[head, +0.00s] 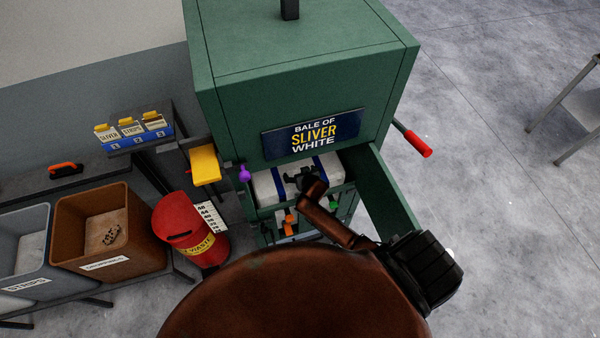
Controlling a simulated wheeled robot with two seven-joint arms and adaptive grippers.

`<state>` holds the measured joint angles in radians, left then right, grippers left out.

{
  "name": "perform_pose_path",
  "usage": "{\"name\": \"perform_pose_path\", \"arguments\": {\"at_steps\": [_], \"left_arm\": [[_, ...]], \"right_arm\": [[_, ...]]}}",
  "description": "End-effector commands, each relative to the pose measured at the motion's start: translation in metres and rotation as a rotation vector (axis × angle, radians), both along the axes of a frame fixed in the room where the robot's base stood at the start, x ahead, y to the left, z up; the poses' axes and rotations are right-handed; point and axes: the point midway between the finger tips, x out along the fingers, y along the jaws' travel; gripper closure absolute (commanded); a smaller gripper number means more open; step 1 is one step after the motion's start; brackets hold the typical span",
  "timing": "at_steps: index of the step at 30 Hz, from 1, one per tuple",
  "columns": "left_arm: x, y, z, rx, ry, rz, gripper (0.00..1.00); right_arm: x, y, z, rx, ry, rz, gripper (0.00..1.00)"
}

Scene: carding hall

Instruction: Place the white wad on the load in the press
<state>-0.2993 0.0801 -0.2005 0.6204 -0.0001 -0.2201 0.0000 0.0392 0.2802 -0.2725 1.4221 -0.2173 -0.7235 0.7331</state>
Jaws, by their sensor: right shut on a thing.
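The green press (275,90) stands in the middle, with a sign reading "BALE OF SLIVER WHITE" (313,133) on its front. In the opening below the sign lies the load (266,188), white with blue straps. My right gripper (300,181) reaches into this opening and is over the load. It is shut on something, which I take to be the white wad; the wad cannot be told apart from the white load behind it. I cannot tell whether the wad touches the load. My left gripper is not in view.
The press door (385,190) stands open on the right; a red-handled lever (418,144) sticks out. At the left are a red waste bin (180,225), a brown bin (68,232), a grey bin (30,225) and a card rack (130,140).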

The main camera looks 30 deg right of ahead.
Motion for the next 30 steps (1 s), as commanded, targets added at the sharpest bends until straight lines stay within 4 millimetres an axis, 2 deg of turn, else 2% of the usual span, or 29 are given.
{"name": "perform_pose_path", "arguments": {"at_steps": [13,14,15,21,30], "left_arm": [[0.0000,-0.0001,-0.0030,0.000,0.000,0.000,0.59],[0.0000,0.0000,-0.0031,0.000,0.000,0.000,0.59],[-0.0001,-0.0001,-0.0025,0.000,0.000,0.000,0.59],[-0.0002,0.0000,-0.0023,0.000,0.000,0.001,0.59],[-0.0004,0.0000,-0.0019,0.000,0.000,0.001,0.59]], "right_arm": [[0.0004,0.0009,-0.0075,0.001,-0.001,0.000,0.46],[0.0002,0.0009,-0.0078,0.001,-0.001,0.000,0.18],[0.0002,0.0008,-0.0070,0.001,-0.001,0.000,0.15],[0.0002,0.0007,-0.0067,0.000,-0.001,0.001,0.01],[0.0002,0.0005,-0.0060,0.000,-0.001,0.001,0.01]]}}
